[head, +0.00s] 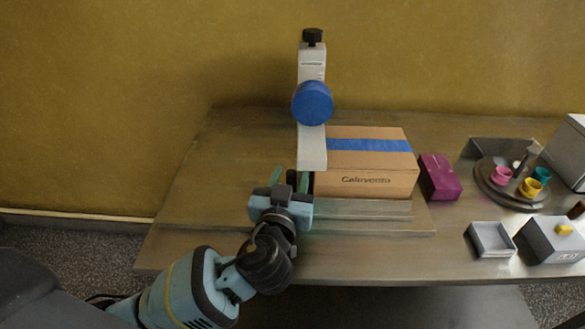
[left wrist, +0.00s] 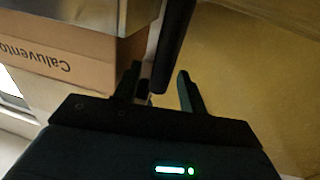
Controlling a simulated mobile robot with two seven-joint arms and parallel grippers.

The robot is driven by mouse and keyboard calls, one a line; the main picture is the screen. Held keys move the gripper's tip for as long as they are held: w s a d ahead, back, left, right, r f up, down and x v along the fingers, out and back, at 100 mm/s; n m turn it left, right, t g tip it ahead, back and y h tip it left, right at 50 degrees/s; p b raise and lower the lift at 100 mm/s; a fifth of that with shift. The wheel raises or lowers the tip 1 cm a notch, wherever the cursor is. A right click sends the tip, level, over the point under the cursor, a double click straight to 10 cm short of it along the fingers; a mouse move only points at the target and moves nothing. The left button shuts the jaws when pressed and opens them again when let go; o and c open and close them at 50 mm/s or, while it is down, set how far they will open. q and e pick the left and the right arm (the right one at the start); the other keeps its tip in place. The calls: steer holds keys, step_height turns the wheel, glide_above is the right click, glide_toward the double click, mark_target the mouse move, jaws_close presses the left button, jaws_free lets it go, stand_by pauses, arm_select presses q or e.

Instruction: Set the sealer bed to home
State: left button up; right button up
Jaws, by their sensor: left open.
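The sealer shows in the head view as a pale upright column (head: 312,150) with a blue tape roll (head: 312,103) and a black knob (head: 312,36) on top. A low metal bed (head: 370,209) lies at its foot. A brown carton (head: 365,186) with blue tape on top rests beside the column. My left gripper (head: 290,179) is open at the column's front left. A small black handle (head: 291,178) shows between its fingers. In the left wrist view a dark bar (left wrist: 173,45) reaches down between the open fingers; contact cannot be told. My right gripper is not in view.
A purple box (head: 438,177) lies right of the carton. Further right are a round stand with coloured cups (head: 509,182), an open grey tray (head: 490,239) and a grey box with a yellow switch (head: 553,240). The metal table (head: 215,170) is clear at left.

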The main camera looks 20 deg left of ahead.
arm_select(q)
steer(key=shift+w+a, duration=0.15)
steer(key=shift+w, duration=1.05)
steer(key=shift+c, duration=0.4)
jaws_close()
